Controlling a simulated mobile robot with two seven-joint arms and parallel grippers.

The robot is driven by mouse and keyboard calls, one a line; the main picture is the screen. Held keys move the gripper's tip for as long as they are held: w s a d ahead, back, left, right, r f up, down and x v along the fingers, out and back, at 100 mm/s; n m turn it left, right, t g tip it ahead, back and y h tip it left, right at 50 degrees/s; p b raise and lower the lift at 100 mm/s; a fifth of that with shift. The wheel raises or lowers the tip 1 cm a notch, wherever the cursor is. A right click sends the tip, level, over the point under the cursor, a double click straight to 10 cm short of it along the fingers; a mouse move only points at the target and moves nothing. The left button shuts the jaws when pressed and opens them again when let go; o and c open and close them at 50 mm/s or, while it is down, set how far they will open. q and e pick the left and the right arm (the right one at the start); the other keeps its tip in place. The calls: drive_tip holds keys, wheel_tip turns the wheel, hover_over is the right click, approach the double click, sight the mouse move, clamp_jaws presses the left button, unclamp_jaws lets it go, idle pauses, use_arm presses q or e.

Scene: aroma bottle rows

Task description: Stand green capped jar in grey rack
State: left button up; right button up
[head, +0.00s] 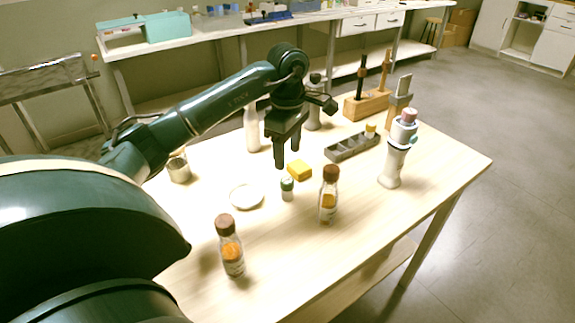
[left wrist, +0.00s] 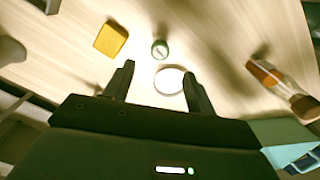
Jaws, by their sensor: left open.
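The green capped jar (head: 287,189) stands upright on the wooden table, a small clear jar with a green lid. In the left wrist view the jar (left wrist: 160,49) shows from above, just beyond the fingertips. The grey rack (head: 345,152) lies further back to the right; a yellow-capped jar (head: 370,131) stands at its right end. My left gripper (head: 288,158) is open and empty, pointing down above the table behind the jar. It also shows in the left wrist view (left wrist: 158,72), its fingers apart from the jar. My right gripper is not in view.
A yellow block (head: 300,170) sits close behind the jar, a white dish (head: 246,196) to its left. Brown-capped bottles stand in front (head: 230,246) and to the right (head: 328,196). A white bottle (head: 251,130) and a pale grinder-like object (head: 395,160) also stand nearby.

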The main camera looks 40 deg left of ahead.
use_arm(q)
drive_tip(key=r+n, duration=0.2)
drive_tip(key=n, duration=0.2)
drive_tip(key=n+g, duration=0.1)
drive_tip(key=n, duration=0.5)
hover_over(287, 180)
drive_tip(key=shift+y, duration=0.3)
drive_tip(key=f, duration=0.5)
drive_tip(key=shift+d+f+b, duration=0.1)
drive_tip(key=shift+d+b, duration=0.15)
drive_tip(key=shift+b, duration=0.1)
drive_tip(key=shift+a+f, duration=0.2)
drive_tip(key=shift+f, duration=3.05)
drive_tip(key=shift+c, duration=0.6)
drive_tip(key=shift+r, duration=0.1)
drive_tip(key=c, duration=1)
